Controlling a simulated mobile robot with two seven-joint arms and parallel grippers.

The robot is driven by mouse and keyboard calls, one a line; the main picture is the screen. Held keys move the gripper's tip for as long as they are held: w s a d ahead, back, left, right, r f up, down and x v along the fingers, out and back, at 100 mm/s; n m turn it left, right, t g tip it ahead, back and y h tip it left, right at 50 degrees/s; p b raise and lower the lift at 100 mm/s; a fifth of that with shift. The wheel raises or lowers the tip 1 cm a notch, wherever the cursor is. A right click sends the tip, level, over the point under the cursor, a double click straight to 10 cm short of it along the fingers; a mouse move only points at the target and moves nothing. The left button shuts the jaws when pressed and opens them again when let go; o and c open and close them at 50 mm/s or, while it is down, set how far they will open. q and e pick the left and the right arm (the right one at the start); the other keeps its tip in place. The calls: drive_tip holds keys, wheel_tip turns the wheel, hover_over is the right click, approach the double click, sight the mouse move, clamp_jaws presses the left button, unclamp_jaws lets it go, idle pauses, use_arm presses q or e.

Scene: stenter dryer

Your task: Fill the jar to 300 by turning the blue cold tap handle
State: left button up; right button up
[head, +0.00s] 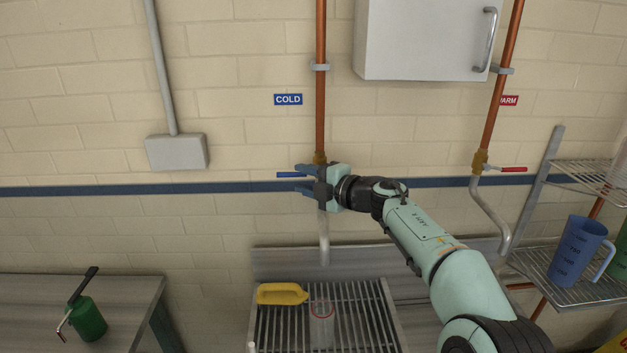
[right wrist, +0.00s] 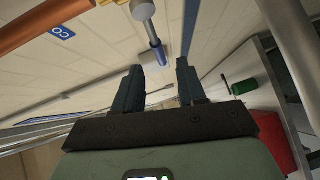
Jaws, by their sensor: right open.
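The blue cold tap handle (head: 288,175) sticks out to the left from the brass valve (head: 319,158) on the copper pipe, under the COLD sign. My right gripper (head: 298,179) is open at the handle, its fingers pointing left. In the right wrist view the handle (right wrist: 158,52) shows in line with the gap between the open fingers (right wrist: 159,68); I cannot tell whether they touch it. The clear jar (head: 321,328) with a red ring stands on the slatted grate below the cold spout (head: 324,245). Its level is not readable. My left gripper is out of view.
A yellow container (head: 282,294) lies on the grate (head: 373,315) beside the jar. The warm tap's red handle (head: 513,169) is at right. A wire shelf (head: 590,292) holds a blue jug (head: 578,250). A green can (head: 87,320) stands on the left table (head: 35,300).

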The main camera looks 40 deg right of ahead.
sight(291, 176)
drive_tip(key=shift+w+a+f, duration=0.1)
drive_tip(key=shift+w+f, duration=0.1)
drive_tip(key=shift+w, duration=1.05)
drive_tip(key=shift+w+a+f, duration=0.15)
drive_tip(key=shift+w, duration=1.1)
drive_tip(key=shift+w+a+f, duration=0.1)
drive_tip(key=shift+w+f, duration=0.1)
drive_tip(key=shift+w, duration=1.05)
clamp_jaws()
